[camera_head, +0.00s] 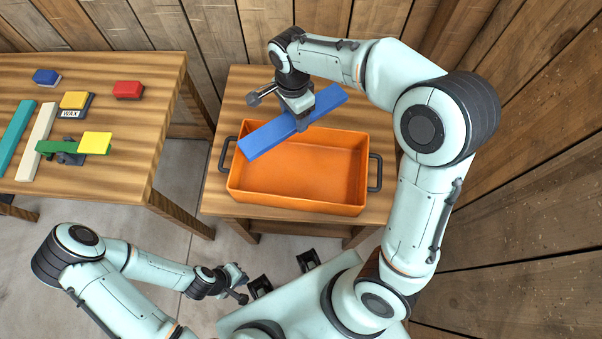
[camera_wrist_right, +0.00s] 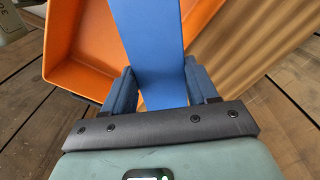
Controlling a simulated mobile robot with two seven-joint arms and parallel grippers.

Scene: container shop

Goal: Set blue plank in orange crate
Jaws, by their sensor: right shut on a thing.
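The blue plank (camera_head: 270,136) is held at a slant over the back left part of the orange crate (camera_head: 298,190). My right gripper (camera_head: 303,122) is shut on the plank near its middle. In the right wrist view the plank (camera_wrist_right: 150,35) runs between the fingers of my right gripper (camera_wrist_right: 162,88), with the crate (camera_wrist_right: 75,70) behind it. The crate stands on a small wooden table, and its floor looks empty in the head view. My left gripper (camera_head: 240,285) is low at the front, away from the crate; whether its jaws are open is unclear.
The small wooden table (camera_head: 235,90) has bare room behind the crate. A larger table (camera_head: 120,185) at the left holds a blue block (camera_head: 46,77), a red block (camera_head: 128,90), a wax block (camera_head: 74,100) and several planks. Wooden walls stand behind and at the right.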

